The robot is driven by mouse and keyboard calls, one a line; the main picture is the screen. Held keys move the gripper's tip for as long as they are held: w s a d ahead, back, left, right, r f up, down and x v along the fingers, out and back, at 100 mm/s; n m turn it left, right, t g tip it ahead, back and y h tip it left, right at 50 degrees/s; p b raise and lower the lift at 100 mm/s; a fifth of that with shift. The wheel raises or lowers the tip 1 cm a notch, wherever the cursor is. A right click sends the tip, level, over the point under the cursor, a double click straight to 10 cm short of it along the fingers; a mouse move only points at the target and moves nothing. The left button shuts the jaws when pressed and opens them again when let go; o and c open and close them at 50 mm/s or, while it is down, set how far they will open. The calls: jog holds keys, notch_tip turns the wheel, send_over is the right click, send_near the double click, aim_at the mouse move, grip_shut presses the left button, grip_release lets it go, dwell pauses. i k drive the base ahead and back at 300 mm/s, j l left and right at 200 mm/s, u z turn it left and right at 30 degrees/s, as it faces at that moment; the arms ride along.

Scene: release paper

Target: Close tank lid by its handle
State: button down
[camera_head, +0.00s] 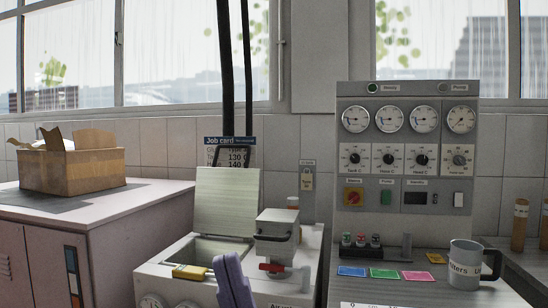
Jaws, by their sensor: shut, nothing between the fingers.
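The pale machine (160,268) stands in the lower middle. A pale ribbed panel (228,205) stands upright at the back of an opening in its top and looks like the raised tank lid. My purple gripper (229,262) is shut and empty, low in front of the machine. It appears apart from the panel and the box.
A red part (271,267) sits below the box. A gauge panel (407,160), coloured pads (385,273) and a mug (466,265) are at right. A cardboard box (72,168) sits on the left cabinet.

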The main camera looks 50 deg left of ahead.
aim_at(227, 201)
jog(key=u, duration=0.95)
jog(key=i+l, duration=0.05)
